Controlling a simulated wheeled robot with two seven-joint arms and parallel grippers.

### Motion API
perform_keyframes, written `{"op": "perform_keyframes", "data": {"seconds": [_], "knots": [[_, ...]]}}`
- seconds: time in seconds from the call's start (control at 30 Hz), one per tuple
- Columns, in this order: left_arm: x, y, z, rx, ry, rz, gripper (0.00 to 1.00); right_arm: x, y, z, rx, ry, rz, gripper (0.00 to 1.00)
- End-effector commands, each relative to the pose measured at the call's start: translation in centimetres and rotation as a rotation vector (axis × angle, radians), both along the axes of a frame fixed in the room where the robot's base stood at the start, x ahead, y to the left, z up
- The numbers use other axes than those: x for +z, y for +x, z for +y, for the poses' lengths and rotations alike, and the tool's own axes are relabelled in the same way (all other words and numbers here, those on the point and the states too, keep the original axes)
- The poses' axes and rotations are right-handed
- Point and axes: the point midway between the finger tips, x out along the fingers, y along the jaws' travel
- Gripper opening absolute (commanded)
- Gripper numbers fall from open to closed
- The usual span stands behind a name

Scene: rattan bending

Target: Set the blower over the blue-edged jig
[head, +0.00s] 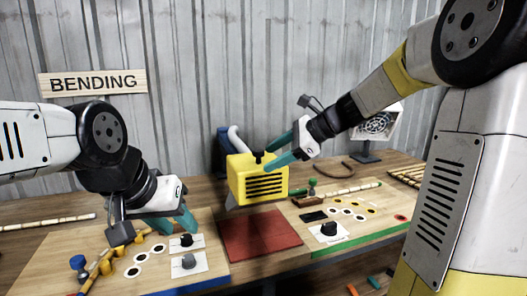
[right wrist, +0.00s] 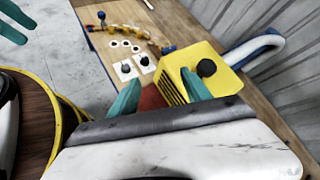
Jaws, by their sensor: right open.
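The yellow blower (head: 258,182), with black slots and a black knob (head: 257,157) on top, stands behind a red pad in the head view. The blower (right wrist: 205,75) also shows in the right wrist view. My right gripper (head: 270,154) is open beside the blower's top, its teal fingers close to the knob; contact cannot be told. The blue-edged jig (head: 215,265) is the wooden board at left, with white rings, two dial cards and a cane piece along pegs. My left gripper (head: 178,220) is over this board, its fingers apart and seemingly empty.
The red pad (head: 260,234) lies between the boards. A green-edged board (head: 360,238) with rings, a dial and a cane is at right. A white hose (head: 238,140) runs behind the blower to a blue unit (head: 222,150). A fan (head: 376,124) stands at back right.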

Motion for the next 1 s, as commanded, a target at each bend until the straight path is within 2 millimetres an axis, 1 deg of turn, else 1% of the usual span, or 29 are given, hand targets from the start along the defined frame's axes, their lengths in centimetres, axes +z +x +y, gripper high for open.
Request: {"op": "perform_keyframes", "data": {"seconds": [0.03, 0.1, 0.2, 0.27, 0.37, 0.47, 0.6, 0.8, 1.0], "knots": [[0.0, 0.0, 0.0, 0.000, 0.000, 0.000, 0.36, -0.3, 2.3, -0.1, -0.065, 0.092, 0.072, 0.57], [0.0, 0.0, 0.0, 0.000, 0.000, 0.000, 0.36, -0.2, 4.9, -0.3, -0.145, 0.210, 0.159, 0.57], [0.0, 0.0, 0.0, 0.000, 0.000, 0.000, 0.36, 0.0, 7.5, -0.7, -0.222, 0.331, 0.245, 0.57], [0.0, 0.0, 0.0, 0.000, 0.000, 0.000, 0.36, 0.0, 8.4, -0.8, -0.247, 0.375, 0.276, 0.57], [0.0, 0.0, 0.0, 0.000, 0.000, 0.000, 0.36, -0.1, 9.2, -0.6, -0.266, 0.409, 0.300, 0.57], [0.0, 0.0, 0.0, 0.000, 0.000, 0.000, 0.36, -0.5, 9.6, 0.3, -0.268, 0.411, 0.302, 0.57], [0.0, 0.0, 0.0, 0.000, 0.000, 0.000, 0.36, -1.4, 10.5, 2.3, -0.265, 0.409, 0.301, 0.57], [0.0, 0.0, 0.0, 0.000, 0.000, 0.000, 0.36, -2.5, 11.7, 4.6, -0.266, 0.407, 0.300, 0.57], [0.0, 0.0, 0.0, 0.000, 0.000, 0.000, 0.36, -2.9, 12.2, 5.5, -0.267, 0.407, 0.299, 0.57]]}}
